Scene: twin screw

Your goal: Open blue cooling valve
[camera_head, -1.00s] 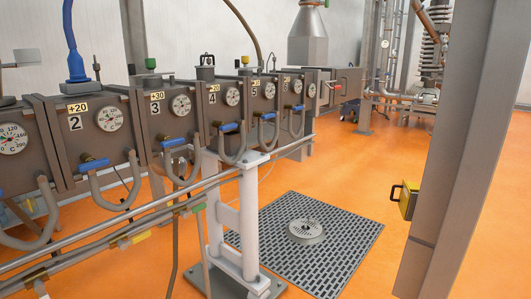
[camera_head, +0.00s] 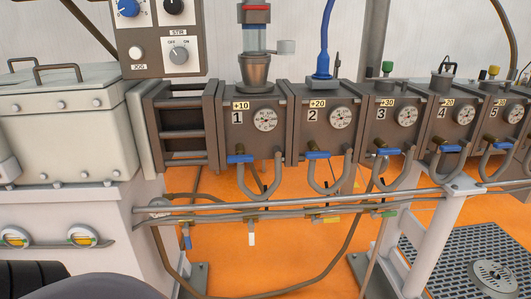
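Blue valve handles sit under the numbered barrel boxes: one under box 1 (camera_head: 240,159), one under box 2 (camera_head: 317,155), one under box 3 (camera_head: 388,151), one under box 4 (camera_head: 450,148) and one under box 5 (camera_head: 502,145). Each handle lies about level beside a grey looped hose. A small blue handle (camera_head: 187,238) hangs downward on the lower pipe at the left. I cannot tell which of these is the cooling valve. Neither of my grippers is in view.
A control panel (camera_head: 160,40) with knobs stands above a light grey housing (camera_head: 70,135) at the left. A white support post (camera_head: 432,235) and a floor grate (camera_head: 448,262) are at the right. Orange floor shows below.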

